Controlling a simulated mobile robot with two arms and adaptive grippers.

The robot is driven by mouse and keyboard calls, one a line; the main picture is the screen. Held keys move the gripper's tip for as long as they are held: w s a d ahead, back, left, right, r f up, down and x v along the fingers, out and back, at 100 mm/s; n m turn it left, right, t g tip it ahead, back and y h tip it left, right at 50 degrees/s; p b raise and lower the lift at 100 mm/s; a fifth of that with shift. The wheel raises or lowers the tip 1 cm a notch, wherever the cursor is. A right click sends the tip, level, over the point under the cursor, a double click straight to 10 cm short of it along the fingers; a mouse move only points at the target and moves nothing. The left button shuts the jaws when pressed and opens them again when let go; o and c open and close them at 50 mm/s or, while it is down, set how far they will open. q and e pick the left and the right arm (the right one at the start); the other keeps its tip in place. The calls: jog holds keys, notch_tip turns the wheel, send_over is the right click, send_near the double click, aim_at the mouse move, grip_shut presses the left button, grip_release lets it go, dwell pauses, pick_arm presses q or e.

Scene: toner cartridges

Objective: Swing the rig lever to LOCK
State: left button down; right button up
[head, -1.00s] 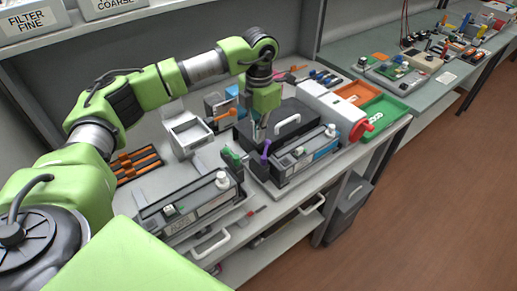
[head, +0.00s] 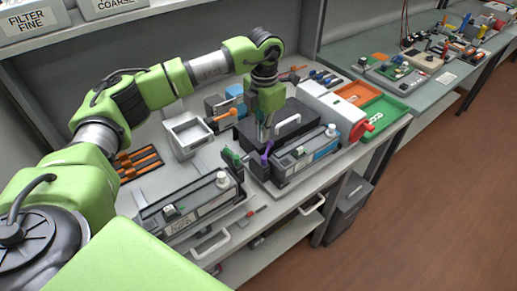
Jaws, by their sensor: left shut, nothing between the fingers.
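The rig (head: 254,168) is a dark unit on the bench holding a grey and blue cartridge (head: 305,153). A purple-handled lever (head: 266,152) stands at its left end and looks like the rig lever; its LOCK marking is too small to read. My left gripper (head: 263,138) points down, shut and empty, right beside the purple lever. I cannot tell whether the fingers touch it. A black case (head: 290,119) with a pale handle stands just behind. My right gripper is not in view.
A green knob (head: 231,157) sits left of the lever, near a second cartridge unit (head: 190,208). A white open box (head: 187,136) stands behind.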

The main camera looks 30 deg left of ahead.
pick_arm(q)
jog(key=shift+d, duration=0.15)
jog(key=shift+w+d, duration=0.25)
jog(key=shift+d, duration=0.2)
jog(key=shift+w+d, duration=0.15)
jog(key=shift+d, duration=0.25)
dwell(0.4)
